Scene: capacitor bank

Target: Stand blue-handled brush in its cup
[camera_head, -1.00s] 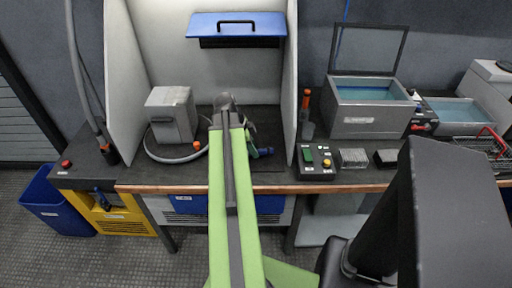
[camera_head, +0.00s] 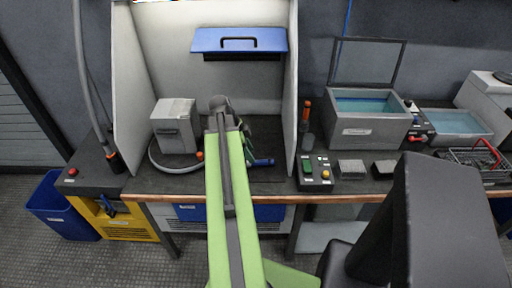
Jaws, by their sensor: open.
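A blue handle (camera_head: 263,162), which looks like the blue-handled brush, lies on the dark bench inside the grey booth, just right of my arm. Its other end runs behind or beside a dark green item and my arm, so I cannot see its bristles. My gripper (camera_head: 220,104) is at the far end of my green arm, above the bench and left of the blue handle. It is open, and its fingertips are small and partly hidden. A dark upright holder (camera_head: 307,141), possibly the cup, stands right of the booth wall near an orange-handled tool (camera_head: 306,110).
A grey box (camera_head: 175,126) with a hose stands left of my gripper. The booth side walls (camera_head: 291,90) and blue hood (camera_head: 238,41) enclose the space. Right of it are a button box (camera_head: 317,172) and an open-lidded bath (camera_head: 368,122).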

